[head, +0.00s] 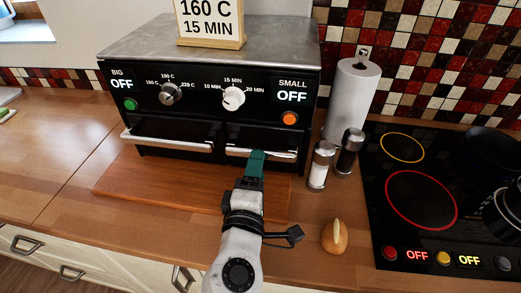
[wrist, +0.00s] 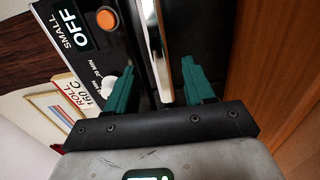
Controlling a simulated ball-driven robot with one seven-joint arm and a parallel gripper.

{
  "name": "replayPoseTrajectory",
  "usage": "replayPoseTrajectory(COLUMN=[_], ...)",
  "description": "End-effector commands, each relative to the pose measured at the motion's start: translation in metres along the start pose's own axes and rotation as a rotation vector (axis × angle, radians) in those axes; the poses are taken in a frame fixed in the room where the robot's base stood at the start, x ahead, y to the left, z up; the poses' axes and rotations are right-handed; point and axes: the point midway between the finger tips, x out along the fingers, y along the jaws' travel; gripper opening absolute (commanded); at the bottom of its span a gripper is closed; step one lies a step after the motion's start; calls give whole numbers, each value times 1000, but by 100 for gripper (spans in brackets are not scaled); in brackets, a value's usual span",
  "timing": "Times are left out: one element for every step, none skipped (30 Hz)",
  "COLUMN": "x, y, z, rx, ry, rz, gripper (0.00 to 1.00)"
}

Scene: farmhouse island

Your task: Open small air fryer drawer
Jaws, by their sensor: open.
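The black air fryer (head: 205,90) stands on the counter with a big drawer on the left and a small drawer (head: 262,140) on the right, both shut. The small drawer's silver handle (head: 285,155) runs along its front, and it also shows in the wrist view (wrist: 156,45). My gripper (head: 257,157) is at that handle in the head view. In the wrist view, its green fingers (wrist: 158,88) are open, one on each side of the handle, with gaps visible. Whether either finger touches the handle cannot be told. The small side's display reads OFF.
A wooden board (head: 130,185) lies under the fryer's front. Salt and pepper shakers (head: 320,167) and a paper towel roll (head: 352,95) stand close to the right. A sign (head: 209,22) stands on top.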

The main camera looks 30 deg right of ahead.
Motion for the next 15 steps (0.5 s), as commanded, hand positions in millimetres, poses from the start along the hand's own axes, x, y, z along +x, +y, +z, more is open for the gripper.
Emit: replayPoseTrajectory(x=[10, 16, 22, 27, 31, 36, 39, 42, 46, 48, 50, 51, 52, 53, 53], y=[2, 2, 2, 2, 2, 1, 1, 1, 1, 1, 1, 0, 0, 0, 0], z=[0, 1, 1, 1, 1, 0, 0, 0, 0, 0, 0, 0, 0, 0, 0], rx=[-1, -1, -1, 0, 0, 0, 0, 0, 0, 0, -1, -1, -1, 0, 0], ry=[-3, -4, -3, -3, -3, -2, -1, -1, -2, -2, -2, -1, -1, 0, 0], rz=[1, 1, 1, 1, 1, 0, 0, 1, 1, 1, 1, 1, 1, 1, 1], gripper=[53, 53, 53, 53, 53, 53, 53, 53, 53, 53, 53, 53, 53, 53, 53])
